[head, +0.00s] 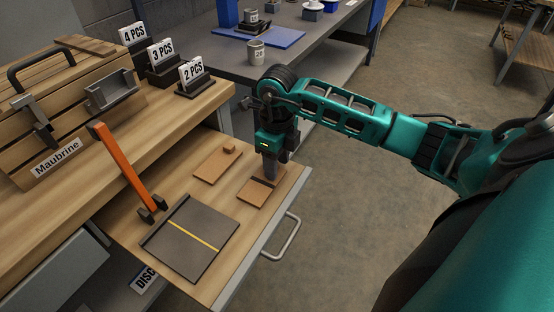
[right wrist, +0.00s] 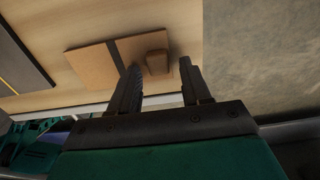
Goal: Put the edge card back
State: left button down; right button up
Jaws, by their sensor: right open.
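Two flat brown cards lie on the pulled-out wooden drawer board. One card (head: 212,170) has a small block grip (head: 229,149) at its far corner. The other card (head: 251,193) lies nearer the drawer front, under my right gripper (head: 270,176). In the right wrist view this card (right wrist: 88,70) has a dark stripe and a raised brown block (right wrist: 156,62). My right gripper is open, pointing down, with one finger on each side of that block. Contact cannot be told. Which card is the edge card is not marked. My left gripper is out of view.
A dark mat with a yellow line (head: 188,240) and an orange bar (head: 122,165) are left of the cards. A crate labelled Maubrine (head: 60,150) and signs 4 PCS, 3 PCS (head: 160,55) and 2 PCS stand behind. A metal handle (head: 287,238) sticks out in front.

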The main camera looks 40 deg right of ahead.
jog(key=shift+r, duration=0.55)
pick_arm(q)
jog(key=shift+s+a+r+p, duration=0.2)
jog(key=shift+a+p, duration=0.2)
jog(key=shift+p, duration=0.4)
pick_arm(e)
notch_tip(320, 180, up, 11)
jog(key=shift+r, duration=0.15)
